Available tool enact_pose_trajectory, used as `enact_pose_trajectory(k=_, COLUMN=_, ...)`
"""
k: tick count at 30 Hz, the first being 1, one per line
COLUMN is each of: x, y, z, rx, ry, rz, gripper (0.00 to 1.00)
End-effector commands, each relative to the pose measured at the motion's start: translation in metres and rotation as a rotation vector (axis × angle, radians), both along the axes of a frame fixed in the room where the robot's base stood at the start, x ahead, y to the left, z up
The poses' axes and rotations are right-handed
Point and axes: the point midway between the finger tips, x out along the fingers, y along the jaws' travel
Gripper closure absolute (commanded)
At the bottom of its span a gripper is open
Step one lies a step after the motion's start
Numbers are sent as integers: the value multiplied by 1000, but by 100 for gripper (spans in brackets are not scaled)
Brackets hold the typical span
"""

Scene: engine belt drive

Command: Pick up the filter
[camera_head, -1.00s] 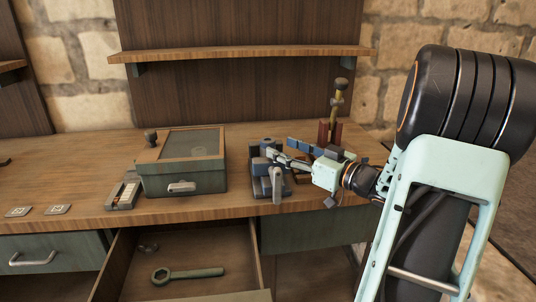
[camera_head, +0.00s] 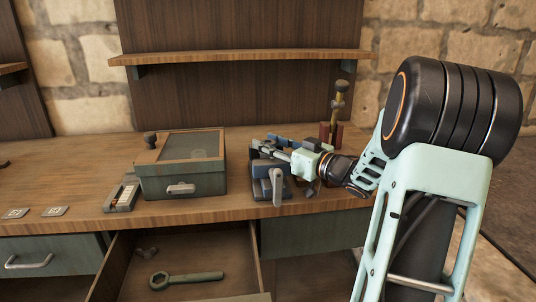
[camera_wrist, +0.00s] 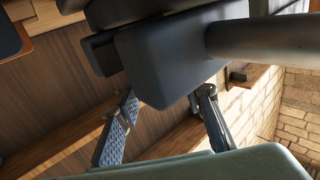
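I cannot clearly pick out the filter in either view. My gripper (camera_head: 277,150) is over the blue-grey vise-like device (camera_head: 267,183) at the right part of the bench. In the wrist view its two fingers (camera_wrist: 165,118) are spread apart, one with a textured pad, and nothing shows gripped between them. A large dark block (camera_wrist: 170,55) with a thick bar fills the near part of that view and partly hides what lies beyond. A green box (camera_head: 182,182) with a glazed lid stands left of the device; a faint round shape shows through the glass.
An open drawer (camera_head: 215,245) below the bench holds a green ring wrench (camera_head: 187,278) and a small dark part (camera_head: 147,252). An upright brass-coloured tool (camera_head: 339,100) stands behind my gripper. A shelf (camera_head: 245,58) runs above. The bench's left part is mostly clear.

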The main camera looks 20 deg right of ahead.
Motion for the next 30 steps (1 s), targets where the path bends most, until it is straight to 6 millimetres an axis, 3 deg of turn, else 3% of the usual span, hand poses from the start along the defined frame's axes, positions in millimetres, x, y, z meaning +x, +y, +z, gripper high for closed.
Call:
enact_pose_trajectory(k=1, x=0, y=0, z=0, rx=0, ry=0, rz=0, gripper=73)
enact_pose_trajectory(k=8, x=0, y=0, z=0, rx=0, ry=0, rz=0, gripper=98)
enact_pose_trajectory(k=17, x=0, y=0, z=7, rx=-2, ry=-2, rz=0, gripper=98)
enact_pose_trajectory(k=30, x=0, y=0, z=88, rx=-2, ry=-3, rz=0, gripper=98)
